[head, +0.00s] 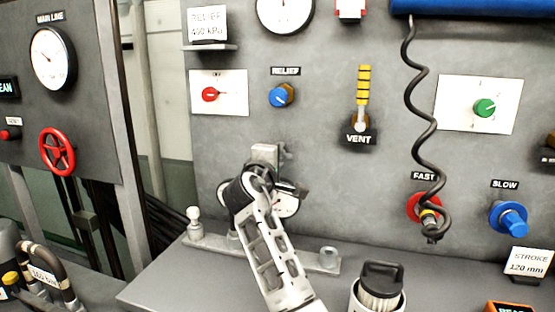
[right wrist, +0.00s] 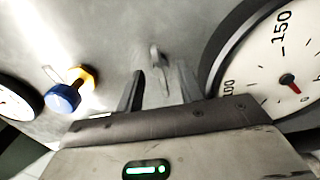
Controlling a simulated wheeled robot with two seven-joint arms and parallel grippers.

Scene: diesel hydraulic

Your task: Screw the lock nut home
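The RELIEF valve shows as a blue knob (head: 278,98) with a brass-coloured nut (head: 289,92) behind it on the grey panel. In the right wrist view the blue knob (right wrist: 62,98) and yellow nut (right wrist: 84,77) are at the left, outside the fingers. My right gripper (right wrist: 160,85) is open, its two fingers apart, with a small pale metal piece (right wrist: 156,55) seen beyond the gap; I cannot tell whether it is touched. In the head view my right arm reaches up to below the RELIEF knob. My left gripper is not in view.
A gauge (head: 287,204) is partly hidden behind my arm; a large gauge face (right wrist: 285,75) is close on the right in the wrist view. The yellow VENT lever (head: 363,85) and a coiled black cable (head: 416,100) are to the right. A filter canister (head: 380,287) stands in front.

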